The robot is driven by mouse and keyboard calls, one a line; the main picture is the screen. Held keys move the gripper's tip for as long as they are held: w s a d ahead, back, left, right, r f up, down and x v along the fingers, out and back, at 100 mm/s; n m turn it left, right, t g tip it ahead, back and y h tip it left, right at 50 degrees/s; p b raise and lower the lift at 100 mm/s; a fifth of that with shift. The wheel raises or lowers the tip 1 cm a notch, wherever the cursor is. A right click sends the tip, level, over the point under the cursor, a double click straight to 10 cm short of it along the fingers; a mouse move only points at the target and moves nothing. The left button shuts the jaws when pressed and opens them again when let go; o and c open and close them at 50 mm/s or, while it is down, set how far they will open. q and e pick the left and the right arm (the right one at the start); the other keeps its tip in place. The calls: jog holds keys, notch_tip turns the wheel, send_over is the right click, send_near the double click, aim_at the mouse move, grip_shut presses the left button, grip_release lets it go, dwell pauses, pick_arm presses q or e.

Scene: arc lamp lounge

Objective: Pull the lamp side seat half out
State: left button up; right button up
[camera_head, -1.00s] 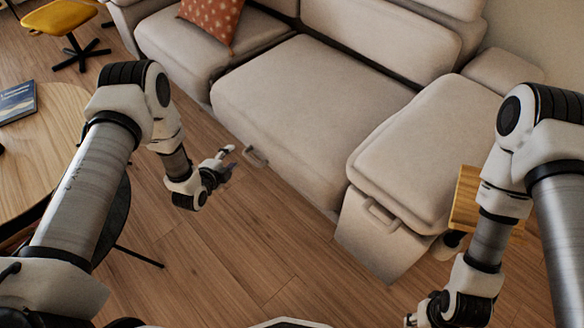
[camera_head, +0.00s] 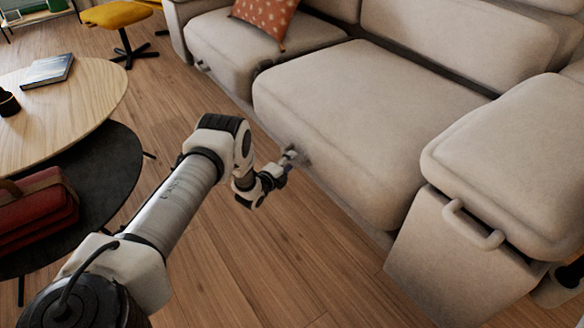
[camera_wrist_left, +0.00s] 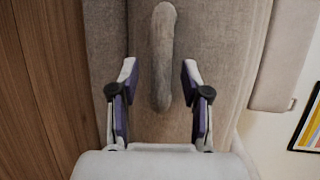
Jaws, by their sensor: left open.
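The grey-beige sofa shows a left seat (camera_head: 262,48), a middle seat (camera_head: 365,120) and a right seat (camera_head: 510,165); the right one juts further forward. No lamp is in view, so I cannot tell which seat is on the lamp side. My left gripper (camera_head: 290,155) is at the middle seat's front face and hides its handle in the head view. In the left wrist view a padded handle (camera_wrist_left: 163,60) runs between the open fingers of my left gripper (camera_wrist_left: 160,72), with a gap on each side. My right gripper is out of view.
The right seat has a loop handle (camera_head: 472,225) on its front. A round wooden table (camera_head: 70,105) with a book (camera_head: 47,70) stands at the left, above a dark lower top (camera_head: 105,165) with a red bag (camera_head: 35,210). Bare wood floor (camera_head: 270,260) lies before the sofa.

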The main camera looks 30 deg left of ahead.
pick_arm(q)
jog(key=shift+w+f, duration=0.25)
jog(key=shift+w, duration=0.35)
jog(key=shift+w+r, duration=0.15)
jog(key=shift+w, duration=0.05)
grip_shut()
jog(key=shift+s+a, duration=0.1)
jog(key=shift+s, duration=0.1)
jog(key=s+a+p, duration=0.3)
jog(key=s+p, duration=0.3)
jog(key=s, duration=0.3)
jog(key=shift+a, duration=0.35)
grip_release()
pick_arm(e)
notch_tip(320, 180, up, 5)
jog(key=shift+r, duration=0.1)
